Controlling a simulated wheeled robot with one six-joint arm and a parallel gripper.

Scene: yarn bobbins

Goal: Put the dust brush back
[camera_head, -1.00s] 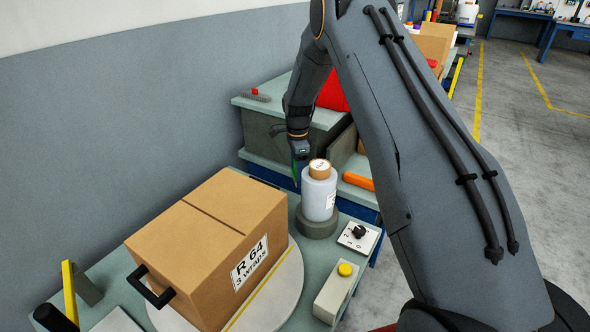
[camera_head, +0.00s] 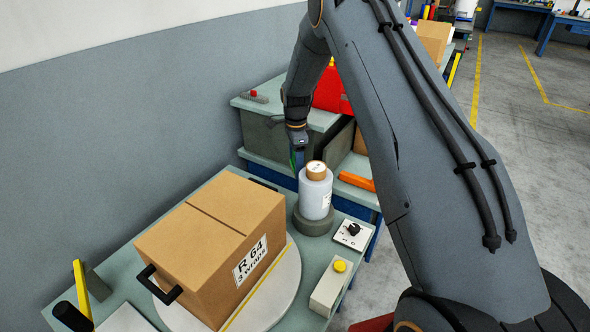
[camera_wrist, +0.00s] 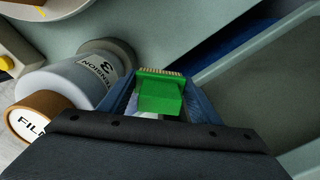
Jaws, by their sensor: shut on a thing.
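The dust brush is green with a row of pale bristles and shows in the wrist view (camera_wrist: 160,94). My gripper (camera_wrist: 160,104) is shut on it, with blue fingers on both sides. In the head view my gripper (camera_head: 297,160) hangs just behind and left of the white film roll (camera_head: 316,192), and only a sliver of the green brush (camera_head: 292,158) shows. The roll stands upright on a grey round base (camera_head: 315,222). I cannot tell from the pictures how far the brush is above the table.
A cardboard box (camera_head: 190,246) marked R 64 sits on a round turntable (camera_head: 283,292) at the front. A dial panel (camera_head: 352,235) and a yellow-button box (camera_head: 329,290) are to its right. Behind are a grey-green bench (camera_head: 326,121), a red object (camera_head: 328,93) and an orange item (camera_head: 357,181).

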